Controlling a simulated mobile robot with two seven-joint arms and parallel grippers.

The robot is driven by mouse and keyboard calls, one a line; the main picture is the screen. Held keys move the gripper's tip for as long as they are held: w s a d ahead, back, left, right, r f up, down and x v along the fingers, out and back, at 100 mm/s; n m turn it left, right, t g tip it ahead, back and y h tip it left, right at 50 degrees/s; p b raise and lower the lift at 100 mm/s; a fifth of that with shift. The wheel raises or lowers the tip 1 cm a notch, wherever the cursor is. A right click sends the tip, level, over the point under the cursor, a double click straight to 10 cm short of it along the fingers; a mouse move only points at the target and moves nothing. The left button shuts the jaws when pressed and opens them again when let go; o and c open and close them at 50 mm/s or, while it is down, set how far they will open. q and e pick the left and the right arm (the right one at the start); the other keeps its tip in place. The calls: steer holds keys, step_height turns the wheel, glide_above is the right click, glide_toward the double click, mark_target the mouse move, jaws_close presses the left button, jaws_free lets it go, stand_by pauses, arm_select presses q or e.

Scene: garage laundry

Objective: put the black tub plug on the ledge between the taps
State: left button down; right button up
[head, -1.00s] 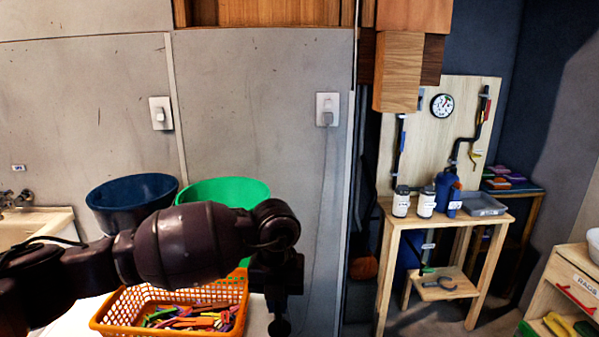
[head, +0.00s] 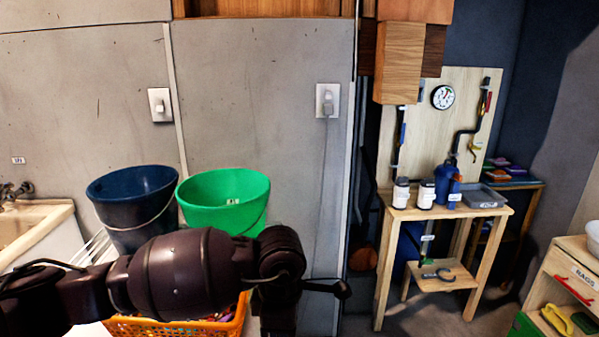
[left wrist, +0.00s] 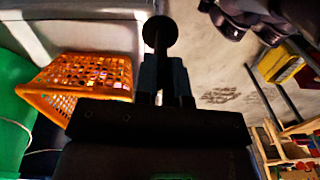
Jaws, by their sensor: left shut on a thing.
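My left gripper (left wrist: 166,85) is shut on the black tub plug (left wrist: 160,33). In the left wrist view, the plug's round dark end sticks out beyond the fingertips. In the head view, my left arm crosses the lower left, and a small dark knob that looks like the plug (head: 342,289) shows to the right of its wrist. A tap (head: 15,192) is at the far left, above the back of the pale tub (head: 40,235). The ledge between the taps is mostly cut off by the picture edge. My right gripper is not in view.
A dark blue bucket (head: 132,205) and a green bucket (head: 225,195) stand between the tub and my arm. An orange basket (head: 170,328), also in the left wrist view (left wrist: 60,75), is below. A wooden bench (head: 450,211) with bottles stands at the right.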

arm_select(q)
steer(key=m, duration=0.1)
steer(key=s+m, duration=0.1)
steer(key=m, duration=0.3)
steer(key=shift+s+d+f, duration=0.1)
steer(key=shift+s+f, duration=0.2)
steer(key=shift+s, duration=0.1)
steer(key=s+f+m, duration=0.1)
steer(key=s+m, duration=0.4)
steer(key=m, duration=1)
steer(key=w+a+n, duration=0.1)
steer(key=w+a, duration=0.2)
steer(key=a, duration=0.6)
steer(key=w+a+n, duration=0.1)
steer(key=w+a, duration=0.1)
steer(key=a, duration=0.7)
steer(key=shift+w+n, duration=0.4)
steer(key=shift+a, duration=0.1)
